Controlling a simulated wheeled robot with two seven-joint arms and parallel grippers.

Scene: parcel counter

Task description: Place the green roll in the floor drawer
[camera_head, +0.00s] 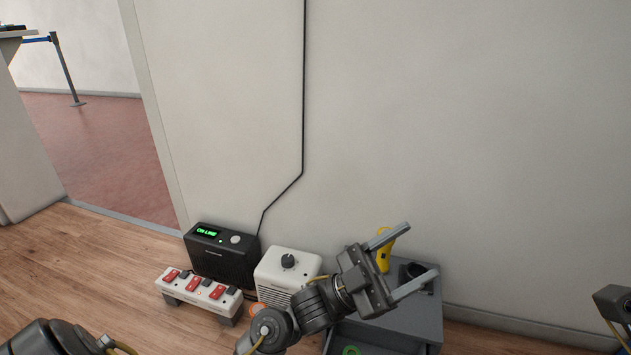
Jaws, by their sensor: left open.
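A green ring, which looks like the green roll (346,350), shows at the bottom edge of the view and is partly cut off. It appears to lie inside the pulled-out lower front of a low grey drawer unit (430,325) on the floor by the wall; the cut-off view leaves its exact seat unclear. My left gripper (422,248) is open with nothing between its fingers. It is above the drawer unit and apart from the green ring. My left arm hides part of the unit. My right gripper is out of view; only part of my right arm shows at the right edge.
A yellow object (384,254) and a dark cup-like thing (413,271) stand on the unit. To its left are a white box with a knob (285,272), a black device (222,258) and a red-switched strip (200,292). An orange ring (257,307) lies near my arm.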

